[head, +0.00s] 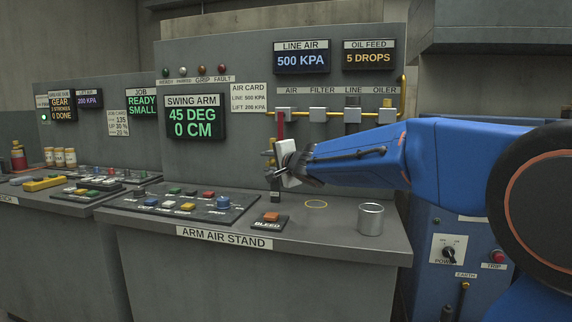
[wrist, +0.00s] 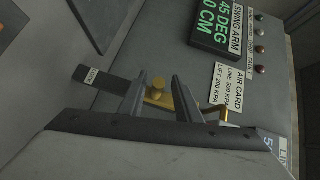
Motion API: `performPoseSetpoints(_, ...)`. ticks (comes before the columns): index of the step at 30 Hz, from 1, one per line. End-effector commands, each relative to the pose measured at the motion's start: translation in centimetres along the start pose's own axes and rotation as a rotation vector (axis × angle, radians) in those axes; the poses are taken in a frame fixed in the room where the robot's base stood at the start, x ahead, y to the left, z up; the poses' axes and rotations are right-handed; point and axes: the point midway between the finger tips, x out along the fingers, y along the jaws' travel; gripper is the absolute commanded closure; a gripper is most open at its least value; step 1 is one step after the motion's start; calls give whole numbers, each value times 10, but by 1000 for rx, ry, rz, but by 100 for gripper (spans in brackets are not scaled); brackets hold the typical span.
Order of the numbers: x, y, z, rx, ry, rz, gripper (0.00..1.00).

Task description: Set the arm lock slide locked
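The arm lock slide shows in the wrist view as a brass knob (wrist: 157,88) on a dark upright track (wrist: 112,82). A small white label that seems to read LOCK (wrist: 91,77) sits at the track's left end, which is the lower end in the head view (head: 275,197). The knob stands away from that label. My gripper (head: 270,162) is at the panel above the label; its open fingers also show in the wrist view (wrist: 160,84). The knob appears between the fingers, with a gap visible on each side. I cannot tell how deep it sits. My gripper hides much of the track in the head view.
Above are air line fittings (head: 318,114) and a yellow pipe. The SWING ARM display (head: 195,118) reads 45 DEG, 0 CM. Below, the bench holds a button panel (head: 180,203), an orange BLEED button (head: 271,216) and a metal cup (head: 370,219). The bench front between these is clear.

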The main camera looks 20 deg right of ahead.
Motion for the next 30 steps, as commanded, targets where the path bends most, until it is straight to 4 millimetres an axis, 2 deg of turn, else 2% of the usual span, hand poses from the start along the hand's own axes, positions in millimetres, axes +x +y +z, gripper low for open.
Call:
performPoseSetpoints(3, -22, -1, 0, -2, 1, -1, 70)
performPoseSetpoints(21, -120, -1, 0, -2, 1, -3, 70)
performPoseSetpoints(30, -145, 0, 0, -2, 0, -1, 70)
